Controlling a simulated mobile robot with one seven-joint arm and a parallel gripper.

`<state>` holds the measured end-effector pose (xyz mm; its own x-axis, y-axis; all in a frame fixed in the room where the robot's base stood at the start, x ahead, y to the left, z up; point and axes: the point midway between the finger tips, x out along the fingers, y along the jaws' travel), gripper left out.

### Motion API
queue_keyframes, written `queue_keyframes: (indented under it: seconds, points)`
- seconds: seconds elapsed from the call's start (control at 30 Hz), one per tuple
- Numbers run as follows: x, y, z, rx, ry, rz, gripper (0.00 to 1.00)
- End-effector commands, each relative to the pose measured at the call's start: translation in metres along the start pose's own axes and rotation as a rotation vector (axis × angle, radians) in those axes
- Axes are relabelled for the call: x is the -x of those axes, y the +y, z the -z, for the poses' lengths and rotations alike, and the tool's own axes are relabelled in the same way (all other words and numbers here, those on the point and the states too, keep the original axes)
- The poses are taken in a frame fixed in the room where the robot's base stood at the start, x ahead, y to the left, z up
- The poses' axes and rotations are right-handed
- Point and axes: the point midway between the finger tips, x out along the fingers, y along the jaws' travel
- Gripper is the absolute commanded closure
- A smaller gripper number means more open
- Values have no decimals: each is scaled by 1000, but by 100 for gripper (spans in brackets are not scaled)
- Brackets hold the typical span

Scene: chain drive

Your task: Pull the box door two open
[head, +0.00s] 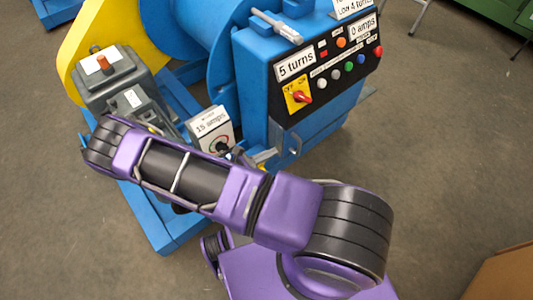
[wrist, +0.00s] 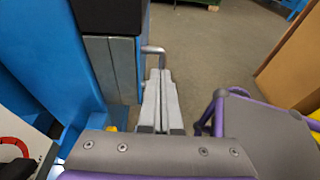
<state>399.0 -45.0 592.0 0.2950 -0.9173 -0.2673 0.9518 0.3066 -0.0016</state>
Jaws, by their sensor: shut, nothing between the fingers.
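The blue control box (head: 310,115) stands at the upper middle of the head view. Its sloped black panel carries buttons and signs reading "5 turns" and "0 amps". In the wrist view, grey panels (wrist: 110,65) and a blue edge show below a black part at the upper left. A bent grey metal handle (wrist: 153,50) sticks out from there. I cannot tell for sure which panel is door two. My gripper (wrist: 158,75) is shut and empty, its tips just below the handle; contact is unclear. In the head view my arm partly hides the gripper (head: 265,156).
A small box with a dial and a "15 amps" sign (head: 212,127) stands close left of the gripper. A grey motor (head: 110,75) and yellow guard (head: 90,35) are farther left. A brown board (head: 505,275) stands at lower right. The floor right of the control box is clear.

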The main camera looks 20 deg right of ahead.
Motion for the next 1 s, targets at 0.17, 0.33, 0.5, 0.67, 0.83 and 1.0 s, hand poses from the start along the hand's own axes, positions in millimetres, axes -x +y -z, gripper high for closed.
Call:
queue_keyframes:
  seconds: [0.17, 0.33, 0.5, 0.67, 0.83, 1.0]
  points:
    - [-41, -1, 1, 0, -2, 3, 100]
    - [-72, 0, 1, -1, -1, 2, 100]
    - [-92, 0, 0, -2, 0, 2, 100]
    - [-98, 0, 0, -2, 2, 1, 100]
    - [-98, 0, 0, -2, 2, 0, 100]
    - [-99, 0, 0, -2, 1, 0, 100]
